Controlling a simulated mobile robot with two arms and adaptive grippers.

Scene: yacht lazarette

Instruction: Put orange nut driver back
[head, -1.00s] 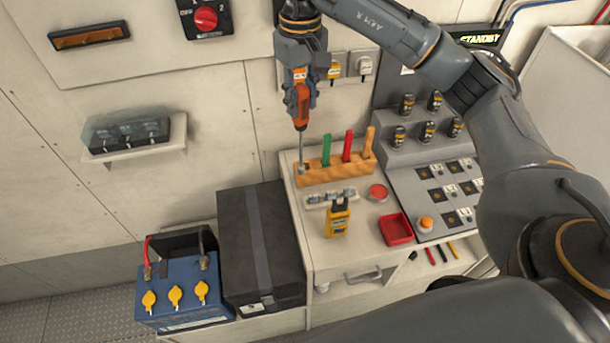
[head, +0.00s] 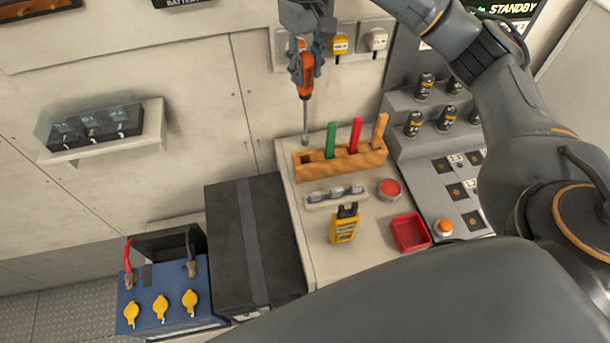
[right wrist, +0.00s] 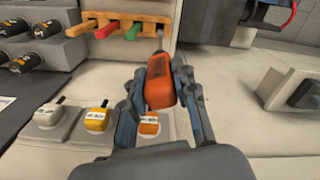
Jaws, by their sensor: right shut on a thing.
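My right gripper (head: 306,70) is shut on the orange nut driver (head: 304,85) by its handle. The driver hangs nearly upright, metal shaft down, its tip by the left end of the wooden rack (head: 352,164). In the head view the tip shows just above the rack's top edge; I cannot tell its exact depth. The rack holds a green, a red and a light-orange handle. In the right wrist view the orange handle (right wrist: 160,88) sits between both fingers, and the rack (right wrist: 128,17) is beyond it; most of the shaft is hidden. My left gripper is not in view.
On the worktop are a yellow meter (head: 344,230), a red tray (head: 409,233), a red button (head: 389,189) and a strip of sockets (head: 335,196). A stepped panel with dark cans (head: 413,124) stands right. A black case (head: 255,245) and blue battery (head: 170,292) are lower left.

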